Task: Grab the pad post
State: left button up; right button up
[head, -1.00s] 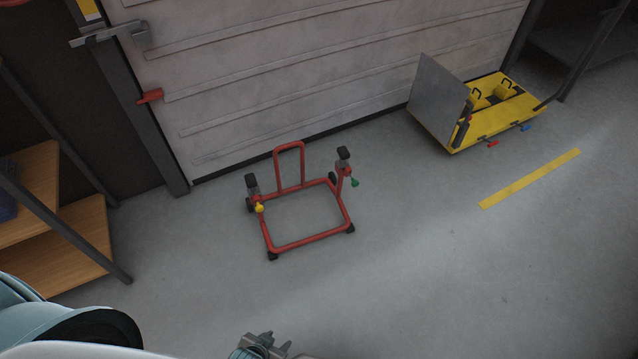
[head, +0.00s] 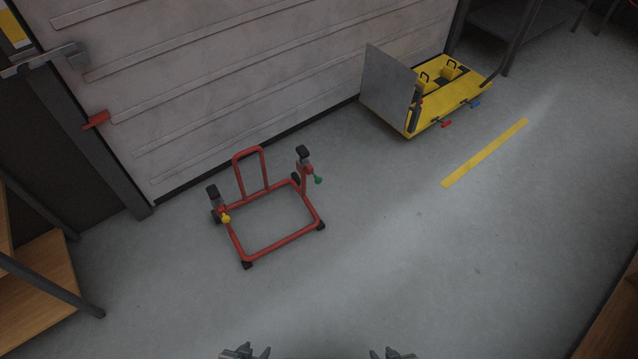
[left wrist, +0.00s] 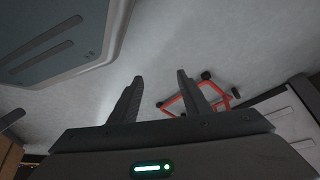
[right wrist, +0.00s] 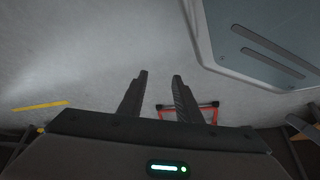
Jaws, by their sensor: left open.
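A red tubular stand (head: 283,244) on small black wheels rests on the floor, left of centre in the head view. It carries two upright posts with black pads: the left post (head: 214,197) has a yellow knob, the right post (head: 303,161) a green knob. I cannot tell which one is the pad post. My left gripper (head: 245,352) and right gripper (head: 393,354) are at the bottom edge, well apart from the stand. Both are open and empty. The red stand also shows in the left wrist view (left wrist: 172,101) and the right wrist view (right wrist: 215,114).
A yellow low platform (head: 430,118) with a grey upright plate (head: 388,88) stands farther back right. A yellow floor stripe (head: 485,152) lies before it. A ribbed grey shutter (head: 250,60) closes the back. A wooden shelf (head: 40,290) is at left. The floor between is clear.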

aim_at(303, 153)
jog(key=i+u, duration=0.1)
jog(key=u, duration=0.35)
jog(key=i+l+u, duration=0.55)
jog(key=l, duration=0.15)
jog(key=i+l, duration=0.15)
jog(key=l, duration=0.2)
jog(key=i+l+u, duration=0.1)
jog(key=l, duration=0.25)
jog(key=i+l, duration=0.2)
jog(key=l, duration=0.15)
jog(key=i+l, duration=0.15)
jog(key=l, duration=0.2)
jog(key=i+l+u, duration=0.1)
jog(key=l, duration=0.3)
jog(key=i+l, duration=0.2)
jog(key=l, duration=0.15)
